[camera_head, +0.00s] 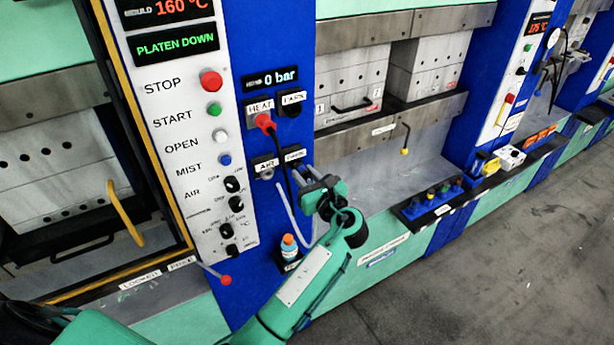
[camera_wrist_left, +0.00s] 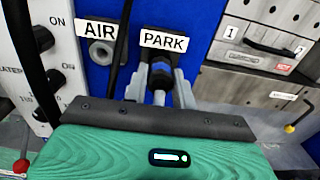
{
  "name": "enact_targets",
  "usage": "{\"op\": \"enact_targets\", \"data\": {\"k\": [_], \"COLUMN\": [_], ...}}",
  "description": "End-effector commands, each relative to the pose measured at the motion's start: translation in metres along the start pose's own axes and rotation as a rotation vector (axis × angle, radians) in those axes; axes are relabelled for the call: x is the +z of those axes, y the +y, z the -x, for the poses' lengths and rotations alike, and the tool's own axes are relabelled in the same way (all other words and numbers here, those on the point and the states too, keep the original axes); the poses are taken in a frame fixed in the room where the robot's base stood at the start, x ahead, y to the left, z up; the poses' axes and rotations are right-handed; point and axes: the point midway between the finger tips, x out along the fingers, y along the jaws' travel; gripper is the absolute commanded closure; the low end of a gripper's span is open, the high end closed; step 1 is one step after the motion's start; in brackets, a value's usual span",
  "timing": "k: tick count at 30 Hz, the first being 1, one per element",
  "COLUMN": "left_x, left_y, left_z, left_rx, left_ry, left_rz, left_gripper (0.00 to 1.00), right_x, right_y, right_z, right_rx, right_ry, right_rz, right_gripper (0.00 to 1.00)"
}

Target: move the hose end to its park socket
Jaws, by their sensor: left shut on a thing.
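My left gripper (camera_head: 312,184) is in front of the blue panel, just below the lower PARK label. In the left wrist view its two grey fingers (camera_wrist_left: 160,82) are shut on the hose end (camera_wrist_left: 160,97), a short grey cylinder. The hose end lines up with the dark park socket (camera_wrist_left: 161,66) under the PARK label; I cannot tell how deep it sits. The AIR socket (camera_wrist_left: 102,53), a grey ring to its left, looks empty. A pale hose (camera_head: 284,202) hangs beside the gripper. My right gripper is not in view.
A red plug (camera_head: 264,121) with a black cable sits at HEAT, above the gripper. The cable passes close on the left. An orange-capped bottle (camera_head: 289,244) stands below. Knobs and buttons line the white panel (camera_head: 190,130). The open press bay (camera_head: 380,165) lies to the right.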

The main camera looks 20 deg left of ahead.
Motion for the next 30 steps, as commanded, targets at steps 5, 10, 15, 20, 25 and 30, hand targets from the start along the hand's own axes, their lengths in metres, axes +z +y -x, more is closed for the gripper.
{"op": "enact_targets", "data": {"k": [5, 10, 15, 20, 25, 30], "left_x": [0.001, 0.001, 0.000, 0.000, 0.000, 0.001], "left_y": [0.000, 0.000, 0.000, 0.000, 0.000, 0.001], "left_z": [-0.005, -0.009, -0.011, -0.011, -0.011, -0.014], "left_rx": [0.000, 0.000, 0.001, 0.001, 0.000, 0.000], "left_ry": [0.000, 0.000, 0.000, 0.000, 0.001, 0.001], "left_rz": [0.001, 0.001, 0.002, 0.001, 0.001, 0.000], "left_gripper": [0.97, 0.97, 0.62, 0.48, 0.48, 0.48], "right_x": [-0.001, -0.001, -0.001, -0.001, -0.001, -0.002], "right_y": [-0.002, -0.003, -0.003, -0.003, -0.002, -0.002], "right_z": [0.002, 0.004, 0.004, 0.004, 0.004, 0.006], "right_rx": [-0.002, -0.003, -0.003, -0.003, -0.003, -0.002], "right_ry": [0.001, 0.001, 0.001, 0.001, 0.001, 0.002], "right_rz": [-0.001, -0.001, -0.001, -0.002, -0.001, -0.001], "right_gripper": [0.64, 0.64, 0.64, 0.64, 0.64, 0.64]}}
